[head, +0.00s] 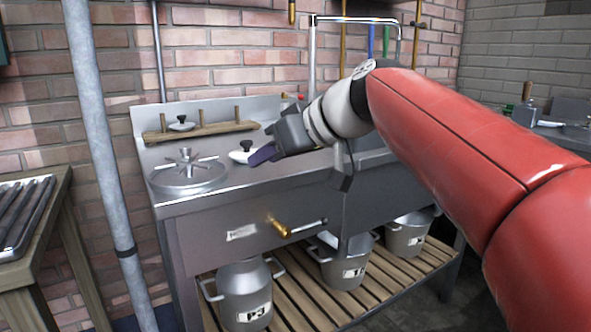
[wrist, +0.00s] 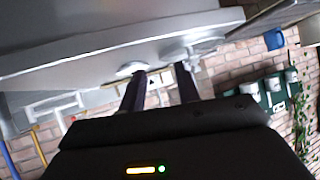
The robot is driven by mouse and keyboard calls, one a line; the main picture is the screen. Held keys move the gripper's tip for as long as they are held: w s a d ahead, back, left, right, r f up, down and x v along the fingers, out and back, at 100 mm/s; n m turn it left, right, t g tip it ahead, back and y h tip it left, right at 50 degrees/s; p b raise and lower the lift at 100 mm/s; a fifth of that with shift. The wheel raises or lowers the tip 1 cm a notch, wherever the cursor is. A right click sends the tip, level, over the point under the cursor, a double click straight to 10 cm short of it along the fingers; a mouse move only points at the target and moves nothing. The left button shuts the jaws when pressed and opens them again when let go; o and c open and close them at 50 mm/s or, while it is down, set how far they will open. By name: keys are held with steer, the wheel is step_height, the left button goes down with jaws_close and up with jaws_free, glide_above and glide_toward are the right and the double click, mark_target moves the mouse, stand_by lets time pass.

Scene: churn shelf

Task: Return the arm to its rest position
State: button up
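My red arm (head: 450,130) reaches in from the right of the head view, toward the steel sink unit (head: 230,190). My gripper (head: 262,155) is held above the unit's worktop, beside a white lid with a dark knob (head: 246,151). I cannot tell from the head view whether it touches the lid. In the wrist view my gripper (wrist: 163,88) has its two dark fingers apart, with background showing between them and nothing held. The wrist picture looks tipped over.
A round steel piece with spokes (head: 188,172) sits on the worktop's left. A wooden peg rack (head: 200,131) stands behind. A tall tap (head: 313,50) rises at the back. Metal cans (head: 245,295) stand on the slatted lower shelf. A grey pole (head: 105,150) stands left.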

steer(key=s+d+f+m+h+p, duration=0.2)
steer(key=s+d+f+m+h, duration=0.2)
steer(key=s+d+f, duration=0.5)
steer(key=s+d+f+m+g+h+p, duration=0.1)
steer(key=s+d+f+m+h, duration=0.4)
steer(key=s+d+f, duration=0.5)
step_height(320, 180, down, 5)
steer(key=shift+s+d+r+m+p, duration=0.2)
steer(key=shift+s+m+p, duration=0.15)
steer(key=shift+s, duration=0.55)
